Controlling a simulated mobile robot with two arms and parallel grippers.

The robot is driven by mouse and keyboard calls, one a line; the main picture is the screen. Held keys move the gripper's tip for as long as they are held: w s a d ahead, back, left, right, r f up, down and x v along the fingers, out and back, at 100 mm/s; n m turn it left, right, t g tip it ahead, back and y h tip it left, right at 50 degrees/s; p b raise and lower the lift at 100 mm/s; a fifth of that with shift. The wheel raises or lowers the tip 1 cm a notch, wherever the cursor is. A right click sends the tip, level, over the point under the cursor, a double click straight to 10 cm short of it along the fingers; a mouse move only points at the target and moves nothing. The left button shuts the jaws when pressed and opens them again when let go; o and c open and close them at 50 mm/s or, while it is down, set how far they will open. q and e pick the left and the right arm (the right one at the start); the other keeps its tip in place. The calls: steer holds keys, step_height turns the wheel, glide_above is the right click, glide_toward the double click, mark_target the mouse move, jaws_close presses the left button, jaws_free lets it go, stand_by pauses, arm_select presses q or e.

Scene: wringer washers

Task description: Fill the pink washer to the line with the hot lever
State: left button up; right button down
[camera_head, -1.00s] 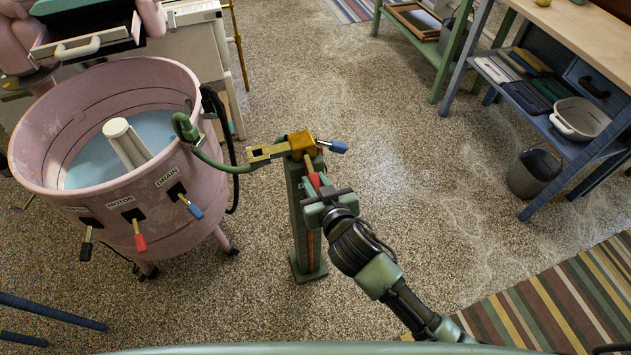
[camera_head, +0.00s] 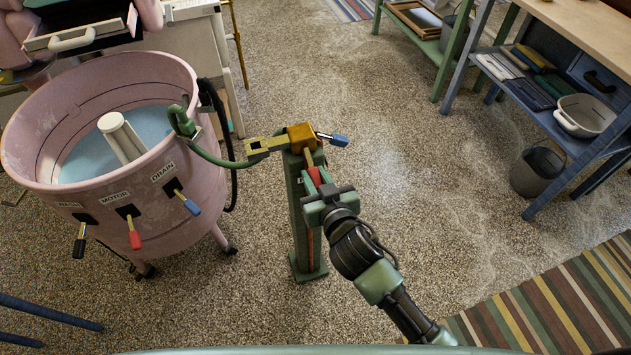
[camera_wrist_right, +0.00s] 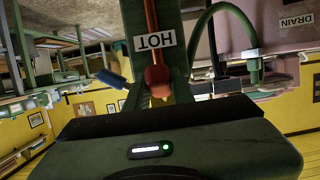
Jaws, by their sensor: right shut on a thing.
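The pink washer (camera_head: 120,170) stands at the left with pale blue water (camera_head: 82,158) around its cream agitator (camera_head: 122,138). A thin dark line runs around the inner wall above the water. A green post (camera_head: 303,225) beside it carries a brass valve (camera_head: 301,137); a green hose (camera_head: 215,158) hooks over the washer's rim. My right gripper (camera_head: 327,193) is shut on the red hot lever (camera_head: 314,176). The red lever (camera_wrist_right: 157,80) shows by the HOT label (camera_wrist_right: 155,41) in the right wrist view. The blue lever (camera_head: 338,139) points right. My left gripper is out of view.
The washer's front has black, red and blue levers; the blue one (camera_head: 191,206) is under DRAIN. A blue bench (camera_head: 565,143) with a white basin (camera_head: 584,115) and a grey bucket (camera_head: 537,171) stand at right. A striped rug (camera_head: 550,310) lies front right. Middle floor is clear.

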steer(key=c, duration=1.2)
jaws_free()
steer(key=v, duration=0.7)
steer(key=shift+s, duration=0.4)
steer(key=shift+d, duration=0.1)
